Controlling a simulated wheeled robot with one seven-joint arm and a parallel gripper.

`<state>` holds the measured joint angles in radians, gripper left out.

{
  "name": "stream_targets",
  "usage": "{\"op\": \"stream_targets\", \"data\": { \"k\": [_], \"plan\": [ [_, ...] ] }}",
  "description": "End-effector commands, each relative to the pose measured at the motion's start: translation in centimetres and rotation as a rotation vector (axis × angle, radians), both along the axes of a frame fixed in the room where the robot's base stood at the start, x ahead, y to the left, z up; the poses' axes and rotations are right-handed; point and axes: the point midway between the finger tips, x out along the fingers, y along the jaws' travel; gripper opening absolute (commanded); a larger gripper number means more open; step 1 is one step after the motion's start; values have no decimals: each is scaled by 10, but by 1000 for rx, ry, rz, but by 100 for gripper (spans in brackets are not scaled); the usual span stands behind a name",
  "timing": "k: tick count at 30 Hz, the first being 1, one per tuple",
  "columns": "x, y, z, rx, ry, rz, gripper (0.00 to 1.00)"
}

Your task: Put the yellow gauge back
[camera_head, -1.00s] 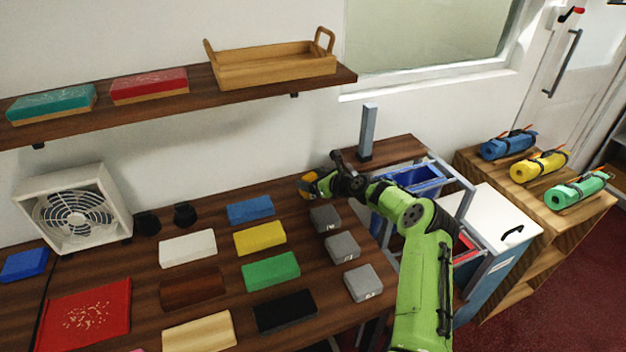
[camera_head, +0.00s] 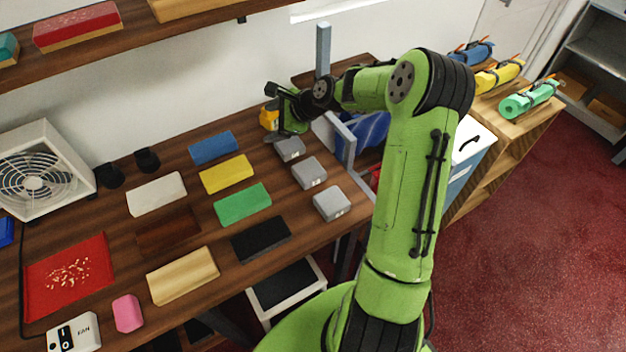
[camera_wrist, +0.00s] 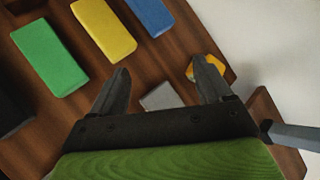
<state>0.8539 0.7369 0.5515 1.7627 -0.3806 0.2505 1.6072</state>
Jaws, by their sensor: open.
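A small yellow-orange object (camera_head: 269,117), which looks like the yellow gauge, stands at the back right of the dark wooden counter (camera_head: 110,225), by the wall. In the wrist view the gauge (camera_wrist: 192,73) shows partly behind the right finger. My gripper (camera_head: 284,137) is just right of it over the counter. It is open, pointing down, and nothing is held. In the wrist view my gripper (camera_wrist: 162,70) has its fingers apart, with a grey block (camera_wrist: 162,97) showing beyond and between them.
Several swatch blocks lie on the counter, including a blue one (camera_head: 213,147), a yellow one (camera_head: 226,174) and a green one (camera_head: 242,204). Grey blocks (camera_head: 309,172) line the right edge. A grey post (camera_head: 323,48) stands behind. A fan (camera_head: 40,168) is at left.

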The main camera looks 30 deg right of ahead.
Motion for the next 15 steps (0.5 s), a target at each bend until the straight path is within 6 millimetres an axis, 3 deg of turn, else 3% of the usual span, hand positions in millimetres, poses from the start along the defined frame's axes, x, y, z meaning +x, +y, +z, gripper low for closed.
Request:
{"op": "stream_targets", "data": {
  "k": [1,6,12,15],
  "plan": [
    [-17,22,17,-163,-6,135,78],
    [-97,68,68,-675,-28,592,78],
    [-215,90,123,-1126,-93,1051,78],
    [-275,92,135,-1272,-153,1250,78]
  ]
}}
